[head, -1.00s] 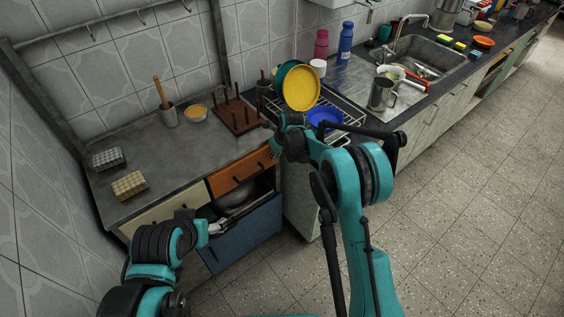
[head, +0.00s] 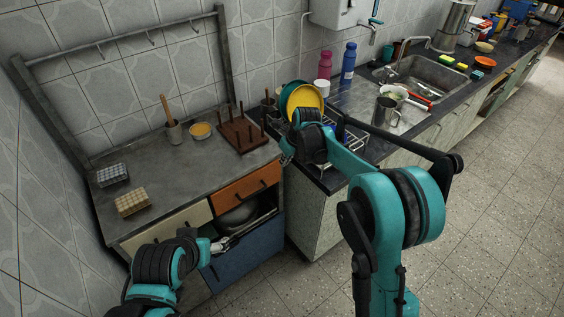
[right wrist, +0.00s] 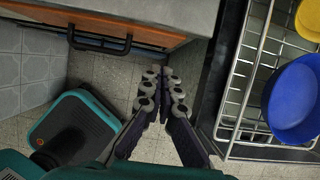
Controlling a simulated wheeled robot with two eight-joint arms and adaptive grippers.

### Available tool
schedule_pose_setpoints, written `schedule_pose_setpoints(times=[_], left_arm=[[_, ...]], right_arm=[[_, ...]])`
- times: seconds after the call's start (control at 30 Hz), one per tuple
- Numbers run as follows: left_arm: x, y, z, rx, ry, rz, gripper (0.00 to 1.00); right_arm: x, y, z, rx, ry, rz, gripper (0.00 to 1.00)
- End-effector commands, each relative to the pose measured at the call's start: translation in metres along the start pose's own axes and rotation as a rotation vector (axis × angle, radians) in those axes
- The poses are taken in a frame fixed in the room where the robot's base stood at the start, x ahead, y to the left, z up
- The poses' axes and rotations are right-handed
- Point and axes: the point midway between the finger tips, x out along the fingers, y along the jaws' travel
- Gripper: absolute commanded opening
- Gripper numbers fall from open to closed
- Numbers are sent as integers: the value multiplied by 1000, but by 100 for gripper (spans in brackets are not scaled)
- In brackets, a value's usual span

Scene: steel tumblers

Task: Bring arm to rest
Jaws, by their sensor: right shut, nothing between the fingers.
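My right gripper (head: 286,154) hangs in front of the counter edge, just right of the orange drawer (head: 247,188). In the right wrist view its fingertips (right wrist: 164,88) are together with nothing between them. They are above the floor gap between the drawer cabinet and the dish-rack counter, apart from both. My right arm bends out to the right, with its elbow (head: 398,205) over the floor. My left gripper (head: 222,244) is low at the left, by the blue drawer front (head: 245,250); its jaws are too small and hidden to judge. A steel tumbler (head: 385,112) stands on the sink drainboard.
A wire dish rack (right wrist: 238,90) holds a blue bowl (right wrist: 292,100) and a yellow plate (head: 306,98), close to my right forearm. A wooden peg rack (head: 240,135) stands on the left counter. The floor (head: 500,220) at the right is clear.

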Motion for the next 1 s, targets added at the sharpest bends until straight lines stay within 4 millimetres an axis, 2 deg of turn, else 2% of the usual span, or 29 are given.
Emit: schedule_pose_setpoints(times=[0.27,0.37,0.47,0.6,0.7,0.9,1.0], left_arm=[[0,0,0,0,0,0,71],[0,0,0,0,0,0,71],[0,0,0,0,0,0,71],[0,0,0,0,0,0,71],[0,0,0,0,0,0,71],[0,0,0,0,0,0,71],[0,0,0,0,0,0,71]], right_arm=[[-12,0,-3,-31,-3,-5,0],[-34,0,-13,-148,-9,-22,0],[-70,1,-33,-364,-14,-55,0],[-122,8,-74,-743,-6,-117,0],[-152,16,-108,-1019,14,-161,0],[-194,36,-182,-1569,99,-244,0],[-204,48,-221,-1841,162,-276,0]])
